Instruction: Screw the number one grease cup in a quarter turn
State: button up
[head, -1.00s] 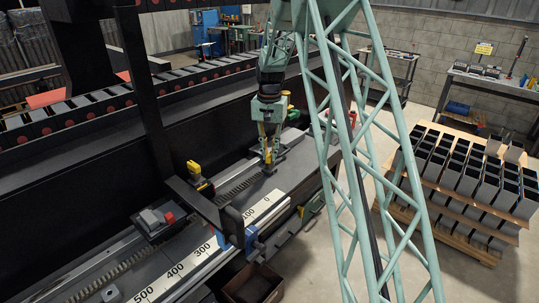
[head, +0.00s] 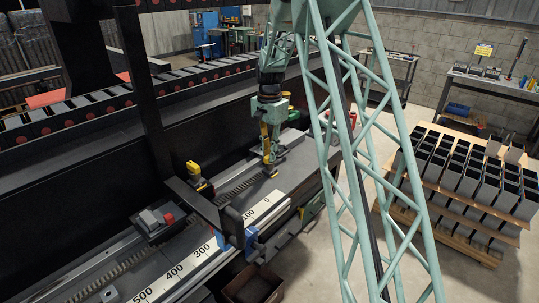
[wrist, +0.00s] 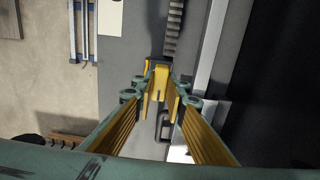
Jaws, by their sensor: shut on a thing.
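My gripper (head: 268,158) is low over the machine bed (head: 297,165), near the far end of the white numbered scale (head: 215,245). In the wrist view its yellow-padded fingers (wrist: 161,92) are shut on a small yellow piece (wrist: 161,78) between the tips. I cannot tell for sure whether this piece is the number one grease cup; no number is readable on it. In the head view the fingertips and what they hold are too small to separate clearly.
A toothed chain track (head: 240,184) runs along the bed beside the gripper. A dark upright plate (head: 195,202) crosses the bed.

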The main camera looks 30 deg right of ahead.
jog(key=o, duration=0.8)
jog(key=shift+o, duration=0.2)
jog(key=shift+r, duration=0.15)
notch_tip(320, 180, up, 12)
dwell(0.4)
dwell(0.6)
